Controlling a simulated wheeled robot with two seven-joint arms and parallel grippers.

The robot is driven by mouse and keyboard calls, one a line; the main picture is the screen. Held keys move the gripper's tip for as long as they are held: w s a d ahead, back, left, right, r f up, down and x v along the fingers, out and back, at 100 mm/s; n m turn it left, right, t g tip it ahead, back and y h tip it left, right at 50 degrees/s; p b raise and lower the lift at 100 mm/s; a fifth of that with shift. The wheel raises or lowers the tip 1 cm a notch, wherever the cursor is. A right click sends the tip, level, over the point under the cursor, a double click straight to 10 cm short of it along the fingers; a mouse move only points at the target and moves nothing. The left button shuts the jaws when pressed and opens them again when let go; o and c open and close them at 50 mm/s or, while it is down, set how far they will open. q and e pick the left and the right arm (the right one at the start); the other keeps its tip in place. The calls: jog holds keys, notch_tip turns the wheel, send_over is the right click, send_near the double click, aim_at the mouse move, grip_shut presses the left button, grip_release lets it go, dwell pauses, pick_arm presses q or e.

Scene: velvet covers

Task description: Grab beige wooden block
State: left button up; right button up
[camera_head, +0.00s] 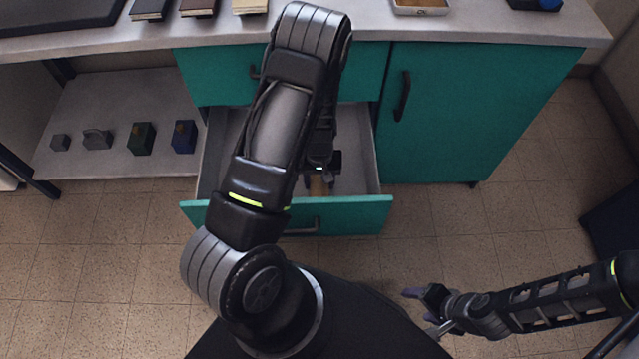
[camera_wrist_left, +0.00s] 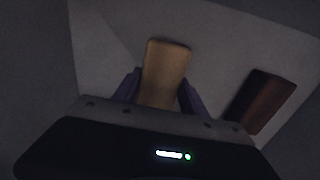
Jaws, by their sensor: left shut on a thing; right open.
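The beige wooden block (camera_wrist_left: 165,72) lies between the two fingers of my left gripper (camera_wrist_left: 158,95) in the left wrist view, and the fingers are shut on it. In the head view the beige block (camera_head: 319,187) shows as a small tan patch inside the open drawer, just below my left gripper (camera_head: 318,178). My left arm hides much of the drawer. My right gripper (camera_head: 424,308) is open and empty, over the floor at lower right.
A dark brown block (camera_wrist_left: 262,100) lies in the drawer right of the beige one. The open drawer's teal front (camera_head: 350,214) and side walls surround my left gripper. A lower shelf (camera_head: 100,98) at left holds several small items. The counter (camera_head: 480,25) is above.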

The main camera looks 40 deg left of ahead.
aim_at(320, 181)
pick_arm(q)
jog(key=c, duration=0.6)
notch_tip(320, 181, up, 10)
jog(key=p, duration=0.3)
dwell(0.6)
